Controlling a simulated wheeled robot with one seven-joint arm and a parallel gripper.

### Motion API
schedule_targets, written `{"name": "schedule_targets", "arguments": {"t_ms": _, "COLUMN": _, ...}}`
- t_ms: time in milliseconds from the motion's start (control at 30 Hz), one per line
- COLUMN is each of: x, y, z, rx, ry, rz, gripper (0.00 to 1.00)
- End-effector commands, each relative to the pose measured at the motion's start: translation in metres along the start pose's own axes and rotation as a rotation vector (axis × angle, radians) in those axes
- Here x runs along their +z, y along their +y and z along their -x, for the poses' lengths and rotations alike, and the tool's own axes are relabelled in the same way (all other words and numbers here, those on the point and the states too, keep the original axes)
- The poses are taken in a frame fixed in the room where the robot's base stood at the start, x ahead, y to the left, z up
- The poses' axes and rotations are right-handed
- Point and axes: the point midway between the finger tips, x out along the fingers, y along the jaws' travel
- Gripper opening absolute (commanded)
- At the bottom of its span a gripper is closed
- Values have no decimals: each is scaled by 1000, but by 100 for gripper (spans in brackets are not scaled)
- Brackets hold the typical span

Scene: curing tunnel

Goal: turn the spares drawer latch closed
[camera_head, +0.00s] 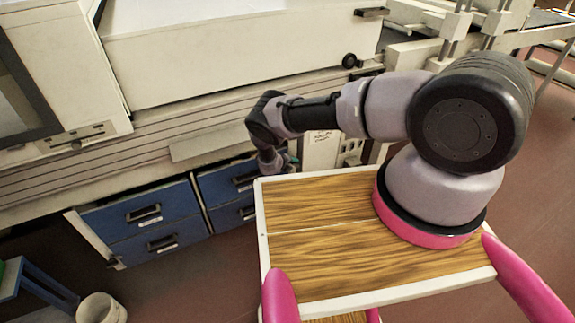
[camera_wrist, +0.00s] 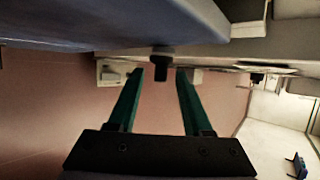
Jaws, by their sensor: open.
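In the head view, blue drawers sit low under the machine, with a left pair (camera_head: 140,212) and a right pair (camera_head: 228,180). My arm reaches down to the right pair, where the fingers are hard to make out. In the wrist view, my gripper (camera_wrist: 160,74) is open, its two green fingers apart. A small dark knob (camera_wrist: 160,58), which may be the spares drawer latch, shows between the fingertips. Contact with either finger cannot be told. A blue drawer face (camera_wrist: 110,25) spans the top of the wrist view. The latch cannot be picked out in the head view.
My wood-topped deck fills the lower middle of the head view. A pale machine body (camera_head: 240,50) overhangs the drawers. A white bucket (camera_head: 101,308) and a blue stand (camera_head: 48,288) are at the lower left. The red-brown floor (camera_head: 195,285) between is clear.

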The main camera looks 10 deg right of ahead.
Motion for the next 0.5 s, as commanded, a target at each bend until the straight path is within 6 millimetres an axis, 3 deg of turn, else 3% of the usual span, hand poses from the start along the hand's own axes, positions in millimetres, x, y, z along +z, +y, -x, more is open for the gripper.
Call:
{"name": "schedule_targets", "arguments": {"t_ms": 300, "x": 1, "y": 1, "z": 63, "rx": 2, "ry": -1, "rz": 1, "gripper": 50}}
{"name": "schedule_targets", "arguments": {"t_ms": 500, "x": -1, "y": 1, "z": 89, "rx": 2, "ry": 1, "rz": 1, "gripper": 50}}
